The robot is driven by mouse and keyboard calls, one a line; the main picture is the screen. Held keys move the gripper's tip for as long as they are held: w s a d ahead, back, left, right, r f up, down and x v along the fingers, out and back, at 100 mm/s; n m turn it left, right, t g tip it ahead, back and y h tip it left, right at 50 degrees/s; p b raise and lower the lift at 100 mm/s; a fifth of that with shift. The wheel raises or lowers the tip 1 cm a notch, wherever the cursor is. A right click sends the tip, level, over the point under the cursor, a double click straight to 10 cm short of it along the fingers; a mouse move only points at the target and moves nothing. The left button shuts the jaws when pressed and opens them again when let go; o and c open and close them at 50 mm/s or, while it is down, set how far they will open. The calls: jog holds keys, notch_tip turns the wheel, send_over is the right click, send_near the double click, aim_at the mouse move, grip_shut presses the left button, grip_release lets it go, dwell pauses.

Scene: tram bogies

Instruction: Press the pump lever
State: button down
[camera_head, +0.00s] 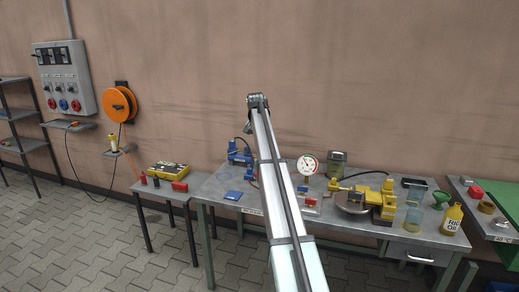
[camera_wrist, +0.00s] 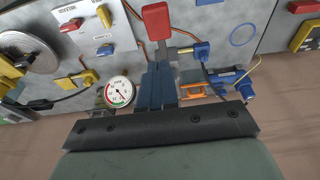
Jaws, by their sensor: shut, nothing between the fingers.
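A lever with a red grip (camera_wrist: 155,20) shows at the top middle of the wrist view, and I take it for the pump lever. Its grey shaft runs down toward my gripper (camera_wrist: 160,68). My gripper's two blue-grey fingers are together, with nothing between them. The fingertips lie over the lever's lower part in the picture; I cannot tell whether they touch it. Blue pump-like fittings (camera_wrist: 196,52) stand beside the lever. In the head view, my arm hides my gripper and the lever, and blue fittings (camera_head: 240,154) show left of the arm.
A round gauge (camera_head: 308,165) stands right of my arm; it also shows in the wrist view (camera_wrist: 119,92). A yellow device with a round plate (camera_head: 353,202), jars and a yellow bottle (camera_head: 452,218) fill the table's right side. The wall is close behind.

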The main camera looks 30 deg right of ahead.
jog(key=x, duration=1)
jog(key=shift+s+a+f, duration=0.3)
jog(key=shift+s+f, duration=0.05)
jog(key=shift+f, duration=0.7)
jog(key=shift+a, duration=0.1)
